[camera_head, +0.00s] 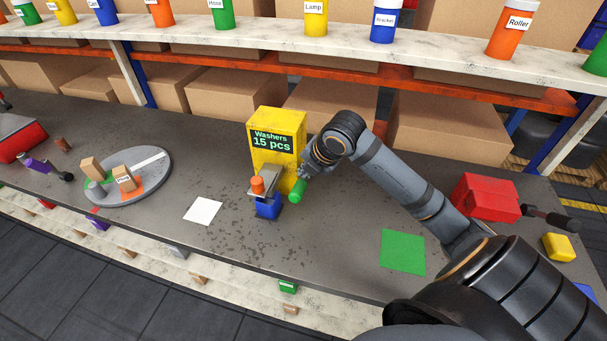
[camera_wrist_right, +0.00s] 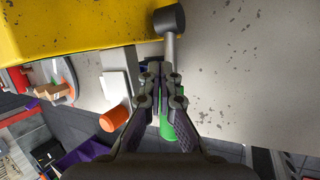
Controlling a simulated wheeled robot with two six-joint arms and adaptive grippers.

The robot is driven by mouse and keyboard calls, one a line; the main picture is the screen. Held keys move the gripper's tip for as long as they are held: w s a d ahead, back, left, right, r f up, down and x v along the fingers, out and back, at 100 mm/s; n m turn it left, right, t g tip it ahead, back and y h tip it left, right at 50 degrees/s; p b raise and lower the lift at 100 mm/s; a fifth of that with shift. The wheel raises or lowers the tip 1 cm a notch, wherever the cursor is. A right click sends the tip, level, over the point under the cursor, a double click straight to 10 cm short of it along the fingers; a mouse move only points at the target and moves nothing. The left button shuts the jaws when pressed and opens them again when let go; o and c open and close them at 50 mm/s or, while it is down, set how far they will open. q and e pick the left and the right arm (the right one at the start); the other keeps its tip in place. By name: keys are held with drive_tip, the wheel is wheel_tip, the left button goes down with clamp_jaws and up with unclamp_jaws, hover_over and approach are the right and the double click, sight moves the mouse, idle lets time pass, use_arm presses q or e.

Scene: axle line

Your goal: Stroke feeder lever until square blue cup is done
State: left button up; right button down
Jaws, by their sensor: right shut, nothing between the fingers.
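The yellow washer feeder (camera_head: 275,128) stands on the bench, and its display reads "Washers 15 pcs". A square blue cup (camera_head: 268,209) sits at its front, below a grey chute (camera_head: 262,194); its contents are hidden. The lever's green handle (camera_head: 296,191) sticks out at the feeder's right front and also shows in the right wrist view (camera_wrist_right: 167,127), partly behind the fingers. My right gripper (camera_head: 306,174) is at the lever, its fingers shut and empty in the wrist view (camera_wrist_right: 161,72). Whether it touches the lever I cannot tell. My left gripper is out of view.
An orange cylinder (camera_head: 257,185) is at the chute. A white square (camera_head: 203,211) lies to the left, a green square (camera_head: 402,251) to the right. A round grey tray (camera_head: 151,193) holds blocks. A red box (camera_head: 485,197) is at right. A shelf with labelled cups runs behind.

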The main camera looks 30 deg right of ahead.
drive_tip(key=shift+s+a+f+b, duration=0.15)
drive_tip(key=shift+f+b, duration=0.15)
drive_tip(key=shift+f, duration=0.2)
drive_tip(key=shift+s+a+f+b, duration=0.1)
drive_tip(key=shift+f+b, duration=0.15)
drive_tip(key=shift+f, duration=0.2)
idle(0.7)
drive_tip(key=shift+r, duration=0.1)
idle(0.5)
drive_tip(key=shift+w+d+r+p, duration=0.2)
drive_tip(key=shift+r+p, duration=0.5)
drive_tip(key=shift+p, duration=0.1)
drive_tip(key=shift+w+d+r+p, duration=0.15)
drive_tip(key=shift+d+r+p, duration=0.1)
drive_tip(key=shift+r+p, duration=0.55)
drive_tip(key=shift+w+d+r+p, duration=0.2)
drive_tip(key=shift+r+p, duration=0.45)
drive_tip(key=shift+p, duration=0.2)
drive_tip(key=r+p, duration=0.1)
drive_tip(key=d+r+p, duration=0.1)
drive_tip(key=r+p, duration=0.1)
drive_tip(key=w+r+p, duration=0.1)
drive_tip(key=shift+d+r+p, duration=0.15)
drive_tip(key=shift+r+p, duration=0.25)
idle(0.8)
